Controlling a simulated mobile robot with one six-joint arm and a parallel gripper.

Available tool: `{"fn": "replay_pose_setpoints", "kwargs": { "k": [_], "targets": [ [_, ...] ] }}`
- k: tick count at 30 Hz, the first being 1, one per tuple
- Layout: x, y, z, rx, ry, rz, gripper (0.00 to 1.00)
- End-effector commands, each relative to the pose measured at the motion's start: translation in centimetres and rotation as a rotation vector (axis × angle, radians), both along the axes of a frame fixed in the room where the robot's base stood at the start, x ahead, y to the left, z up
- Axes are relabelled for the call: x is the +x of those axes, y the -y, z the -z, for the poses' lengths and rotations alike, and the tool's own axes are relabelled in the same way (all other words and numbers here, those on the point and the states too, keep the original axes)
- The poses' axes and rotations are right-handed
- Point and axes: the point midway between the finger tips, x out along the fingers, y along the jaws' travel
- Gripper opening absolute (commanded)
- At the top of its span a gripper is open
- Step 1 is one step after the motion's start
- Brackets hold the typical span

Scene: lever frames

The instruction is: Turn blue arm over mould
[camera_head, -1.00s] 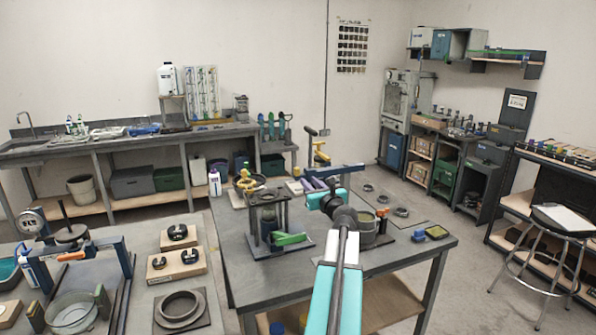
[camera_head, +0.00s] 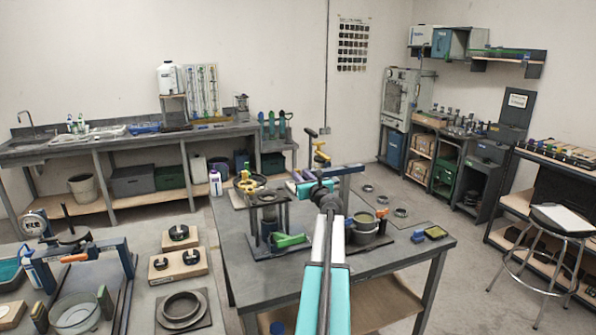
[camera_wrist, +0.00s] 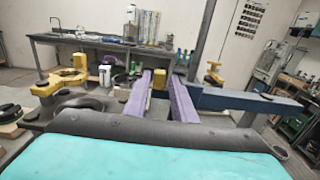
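The blue arm (camera_head: 345,170) is a flat dark-blue bar above the far part of the middle table, near a yellow-handled post (camera_head: 319,150). In the wrist view the blue arm (camera_wrist: 250,101) runs rightward from beside my right finger. My gripper (camera_head: 297,178) is at the bar's left end. Its purple fingers (camera_wrist: 160,92) stand apart with a clear gap; a yellow thing shows behind the gap. Whether a finger touches the bar I cannot tell. A grey round pot (camera_head: 366,226), possibly the mould, stands on the table right of my arm, partly hidden by it.
A dark-posted stand (camera_head: 268,215) with a green piece is left of my arm on the table. A yellow ring-shaped fixture (camera_head: 248,183) stands behind it. Small yellow and blue blocks (camera_head: 434,232) lie at the right edge. A stool (camera_head: 560,225) stands at right.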

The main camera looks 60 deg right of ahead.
Motion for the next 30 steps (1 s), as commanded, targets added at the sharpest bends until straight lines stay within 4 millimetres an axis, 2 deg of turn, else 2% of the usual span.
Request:
{"fn": "replay_pose_setpoints", "kwargs": {
  "k": [12,28,30],
  "targets": [
    [3.1,2.4,-0.1,0.0,0.0,0.0,0.23],
    [3.6,2.8,0.0,0.0,0.0,0.002,0.23],
    [3.6,2.8,0.0,0.0,0.0,0.002,0.12]
  ]
}}
